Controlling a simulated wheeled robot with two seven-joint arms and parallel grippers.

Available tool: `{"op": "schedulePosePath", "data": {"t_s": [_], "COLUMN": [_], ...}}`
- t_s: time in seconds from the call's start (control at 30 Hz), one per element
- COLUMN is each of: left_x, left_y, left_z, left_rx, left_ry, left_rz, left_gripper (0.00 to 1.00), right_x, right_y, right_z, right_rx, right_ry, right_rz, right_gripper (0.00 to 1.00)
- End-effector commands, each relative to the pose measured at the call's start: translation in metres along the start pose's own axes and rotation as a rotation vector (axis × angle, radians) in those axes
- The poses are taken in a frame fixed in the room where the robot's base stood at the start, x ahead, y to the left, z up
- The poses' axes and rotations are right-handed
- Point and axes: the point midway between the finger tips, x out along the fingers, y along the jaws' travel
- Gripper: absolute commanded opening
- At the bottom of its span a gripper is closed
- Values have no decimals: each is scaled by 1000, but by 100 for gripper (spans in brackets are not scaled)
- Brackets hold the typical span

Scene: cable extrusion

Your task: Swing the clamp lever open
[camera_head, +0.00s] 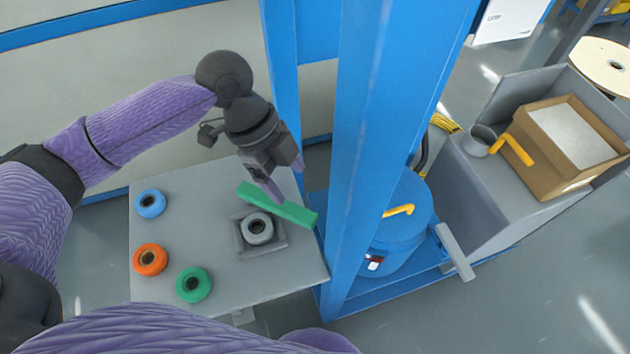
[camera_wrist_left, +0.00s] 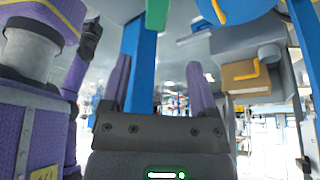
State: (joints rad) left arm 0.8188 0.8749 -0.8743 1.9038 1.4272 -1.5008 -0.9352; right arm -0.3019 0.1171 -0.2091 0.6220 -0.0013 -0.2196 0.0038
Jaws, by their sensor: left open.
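A green bar (camera_head: 278,205), which looks like the clamp lever, lies slanted across a grey square holder (camera_head: 274,248) on the grey table, just behind a grey ring (camera_head: 257,227) seated in it. My left gripper (camera_head: 287,177) is over the bar's far side, pointing down, with its purple fingers apart and nothing seen between them. The nearer finger overlaps the bar in the head view; I cannot tell if they touch. In the left wrist view, the open fingers (camera_wrist_left: 160,85) show with a gap, and part of the green bar (camera_wrist_left: 157,14) shows at the top edge. My right gripper is not seen.
Blue (camera_head: 151,203), orange (camera_head: 150,260) and green (camera_head: 194,285) rings lie on the table (camera_head: 215,225). A blue post (camera_head: 365,130) stands close to the right of the holder. A blue drum (camera_head: 405,240) and a cardboard box (camera_head: 545,168) are further right.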

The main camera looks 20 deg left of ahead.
Motion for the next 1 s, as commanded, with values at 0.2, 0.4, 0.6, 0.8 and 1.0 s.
{"op": "schedulePosePath", "data": {"t_s": [0.2,0.4,0.6,0.8,1.0], "left_x": [57,89,93,92,92], "left_y": [1,0,0,0,0], "left_z": [2,1,0,0,0], "left_rx": [0,-1,-1,-1,-1], "left_ry": [2,0,-1,-1,-1], "left_rz": [6,2,0,0,0], "left_gripper": [76,76,76,60,17], "right_x": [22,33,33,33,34], "right_y": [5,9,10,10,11], "right_z": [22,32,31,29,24], "right_rx": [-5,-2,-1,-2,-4], "right_ry": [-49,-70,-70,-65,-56], "right_rz": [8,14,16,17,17], "right_gripper": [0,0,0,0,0]}}
